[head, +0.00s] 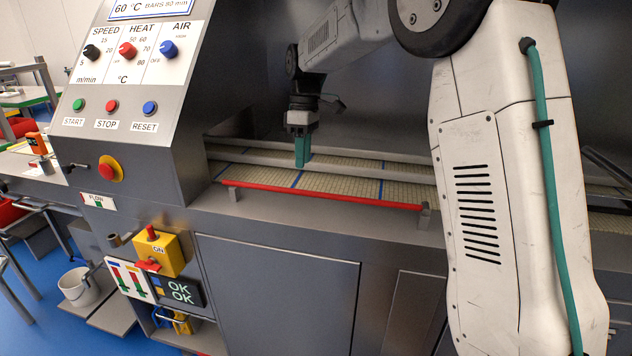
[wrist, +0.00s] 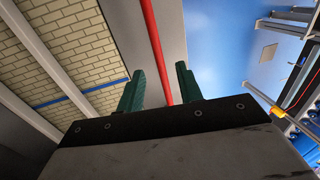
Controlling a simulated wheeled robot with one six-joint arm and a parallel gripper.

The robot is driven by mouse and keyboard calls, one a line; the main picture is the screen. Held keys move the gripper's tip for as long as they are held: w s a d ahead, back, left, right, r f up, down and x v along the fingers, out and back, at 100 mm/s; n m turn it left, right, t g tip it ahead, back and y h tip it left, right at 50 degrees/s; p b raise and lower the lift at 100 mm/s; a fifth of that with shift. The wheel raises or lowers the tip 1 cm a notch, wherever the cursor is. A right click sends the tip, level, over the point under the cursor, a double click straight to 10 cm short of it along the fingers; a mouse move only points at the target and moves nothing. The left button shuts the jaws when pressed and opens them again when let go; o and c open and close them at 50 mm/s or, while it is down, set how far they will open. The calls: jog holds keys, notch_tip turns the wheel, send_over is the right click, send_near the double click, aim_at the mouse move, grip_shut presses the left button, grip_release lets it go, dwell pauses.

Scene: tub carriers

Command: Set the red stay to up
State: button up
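The red stay (head: 320,196) is a long thin bar along the front edge of the machine bed. It lies low and nearly level, its right end by a grey bracket (head: 426,216) and its left end by a small grey post (head: 234,194). My gripper (head: 303,164), with green fingers, hangs pointing down over the bed, above and behind the bar, apart from it. In the wrist view my gripper (wrist: 158,78) shows a gap between its fingers, and the red stay (wrist: 155,48) appears in that gap, beyond the fingers. Nothing is held.
Grey rails and the tan slatted conveyor (head: 335,184) with blue bars lie under my gripper. The control panel (head: 130,60) stands to the left.

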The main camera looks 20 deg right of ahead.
aim_at(317, 194)
jog(key=shift+s+a+f, duration=0.1)
jog(key=shift+s+f, duration=0.1)
jog(key=shift+f, duration=1.05)
jog(key=shift+s+d+f, duration=0.1)
jog(key=shift+s+f, duration=0.15)
jog(key=shift+f, duration=0.95)
jog(key=shift+s+a+f, duration=0.1)
jog(key=shift+s+f, duration=0.1)
jog(key=shift+f, duration=1.05)
